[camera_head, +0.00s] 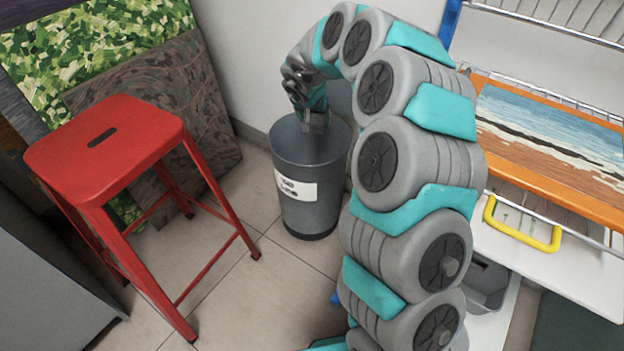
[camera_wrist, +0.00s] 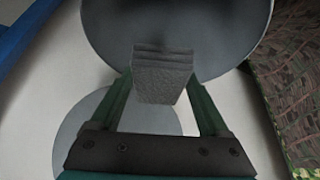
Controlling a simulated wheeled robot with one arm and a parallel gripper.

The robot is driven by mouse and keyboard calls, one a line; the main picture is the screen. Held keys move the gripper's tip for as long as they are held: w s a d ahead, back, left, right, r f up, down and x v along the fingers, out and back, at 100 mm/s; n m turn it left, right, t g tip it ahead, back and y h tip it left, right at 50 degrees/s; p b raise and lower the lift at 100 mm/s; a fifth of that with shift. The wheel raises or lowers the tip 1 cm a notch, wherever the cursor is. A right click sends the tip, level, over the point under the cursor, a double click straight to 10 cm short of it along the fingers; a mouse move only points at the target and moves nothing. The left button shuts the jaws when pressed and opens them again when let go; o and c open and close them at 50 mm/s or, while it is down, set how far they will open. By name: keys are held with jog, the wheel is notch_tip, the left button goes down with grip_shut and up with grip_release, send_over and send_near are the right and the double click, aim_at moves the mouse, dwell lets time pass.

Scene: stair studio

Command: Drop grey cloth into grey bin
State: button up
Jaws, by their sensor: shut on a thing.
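The grey bin (camera_head: 308,200) stands upright on the floor by the wall, with a white label on its side. My gripper (camera_head: 314,122) points down over the bin's open top. In the wrist view my gripper (camera_wrist: 163,88) is shut on the grey cloth (camera_wrist: 165,82), a folded, block-like bundle between the fingers. The bin's round dark opening (camera_wrist: 215,40) lies behind and beyond the cloth. The cloth is too small in the head view to tell how far it hangs relative to the rim.
A red stool (camera_head: 105,145) stands left of the bin. Patterned panels (camera_head: 190,95) lean on the wall behind it. On the right is a rack with an orange-framed picture (camera_head: 550,140) and a yellow handle (camera_head: 522,236). The tiled floor (camera_head: 255,300) in front of the bin is mostly clear.

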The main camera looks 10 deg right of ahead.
jog(key=o, duration=1.2)
jog(key=shift+c, duration=0.2)
jog(key=shift+r, duration=0.1)
jog(key=v, duration=0.7)
jog(key=shift+s+r+p, duration=0.2)
jog(key=shift+r+p, duration=0.05)
jog(key=shift+p, duration=0.1)
